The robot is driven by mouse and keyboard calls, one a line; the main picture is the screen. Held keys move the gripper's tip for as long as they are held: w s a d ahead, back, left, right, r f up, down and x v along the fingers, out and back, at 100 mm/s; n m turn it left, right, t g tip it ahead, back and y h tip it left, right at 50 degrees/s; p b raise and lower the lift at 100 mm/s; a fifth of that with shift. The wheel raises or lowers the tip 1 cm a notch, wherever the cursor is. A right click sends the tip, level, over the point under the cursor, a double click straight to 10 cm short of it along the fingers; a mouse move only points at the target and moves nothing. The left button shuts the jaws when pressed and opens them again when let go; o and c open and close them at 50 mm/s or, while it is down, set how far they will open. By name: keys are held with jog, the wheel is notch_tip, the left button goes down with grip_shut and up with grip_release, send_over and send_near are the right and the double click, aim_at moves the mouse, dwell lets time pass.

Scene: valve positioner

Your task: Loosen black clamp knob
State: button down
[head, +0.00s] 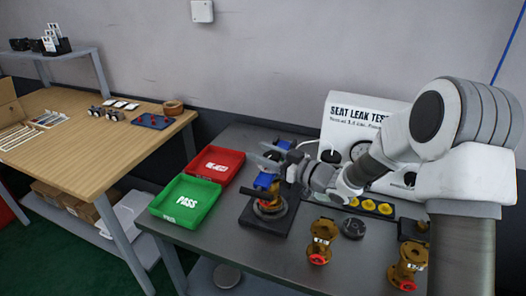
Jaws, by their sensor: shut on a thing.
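My gripper (268,158) reaches in from the right, its fingers pointing left, just above a brass valve with a blue top (265,181). The valve stands upright in a black clamp fixture (262,222) on the grey bench. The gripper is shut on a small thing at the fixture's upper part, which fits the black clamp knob. The knob itself is too small and too covered by the fingers to make out.
A red tray (238,158) and a green PASS tray (190,222) lie left of the fixture. Two brass valves (320,243) (409,262) and a dark round disc (353,228) stand in front right. A white seat leak tester (345,108) is behind. A wooden table (75,165) is at left.

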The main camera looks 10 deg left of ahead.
jog(key=shift+c, duration=1.4)
grip_release()
jog(key=shift+d, duration=0.1)
jog(key=v, duration=1.7)
jog(key=shift+p, duration=0.35)
jog(key=shift+s+d, duration=0.1)
